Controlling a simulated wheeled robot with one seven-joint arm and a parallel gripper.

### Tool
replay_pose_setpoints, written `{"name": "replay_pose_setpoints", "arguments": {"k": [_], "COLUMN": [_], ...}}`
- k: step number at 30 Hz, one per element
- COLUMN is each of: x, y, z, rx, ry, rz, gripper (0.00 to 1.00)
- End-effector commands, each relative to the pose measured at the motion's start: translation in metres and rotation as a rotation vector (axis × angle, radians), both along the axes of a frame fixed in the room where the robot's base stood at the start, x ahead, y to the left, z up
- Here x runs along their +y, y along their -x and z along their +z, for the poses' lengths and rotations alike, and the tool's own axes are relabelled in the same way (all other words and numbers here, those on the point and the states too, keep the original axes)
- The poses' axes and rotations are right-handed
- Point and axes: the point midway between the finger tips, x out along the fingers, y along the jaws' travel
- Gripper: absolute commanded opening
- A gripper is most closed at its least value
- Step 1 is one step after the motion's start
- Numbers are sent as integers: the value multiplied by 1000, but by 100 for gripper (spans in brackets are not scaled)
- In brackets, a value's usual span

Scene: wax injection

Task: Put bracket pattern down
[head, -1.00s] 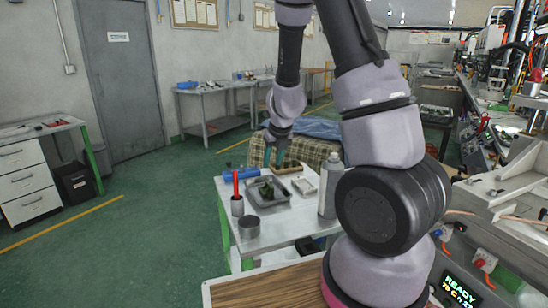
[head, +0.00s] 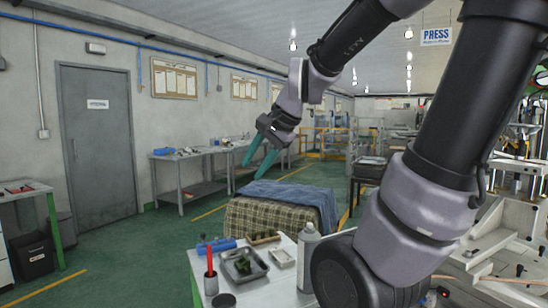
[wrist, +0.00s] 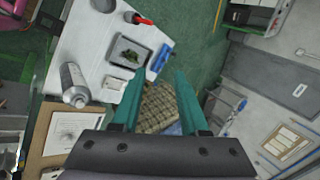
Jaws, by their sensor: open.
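Dark green pieces (head: 243,264), likely wax patterns, lie in a grey metal tray (head: 233,278) on the white table (head: 262,291). I cannot tell which of them, if any, is the bracket pattern. The wrist view also shows the green pieces (wrist: 131,56) in the tray (wrist: 118,40). My gripper (head: 254,164) is raised well above and beyond the table, near the plaid-covered block in the picture. Its teal fingers are apart with nothing visible between them, as the wrist view of the gripper (wrist: 158,76) also shows.
Green floor (head: 120,250) is free at left.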

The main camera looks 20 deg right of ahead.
Motion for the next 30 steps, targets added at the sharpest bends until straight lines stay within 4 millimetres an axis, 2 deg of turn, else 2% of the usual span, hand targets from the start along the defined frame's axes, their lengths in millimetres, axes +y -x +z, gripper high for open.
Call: {"name": "replay_pose_setpoints", "arguments": {"k": [1, 3, 6, 9, 30], "x": [-4, -8, -13, -16, -17], "y": [18, 38, 59, 70, 74], "z": [12, 19, 26, 28, 29], "rx": [-63, -121, -175, -200, -207], "ry": [92, 216, 359, 442, 474], "rz": [98, 225, 355, 428, 458], "gripper": [44, 44, 44, 44, 44]}}
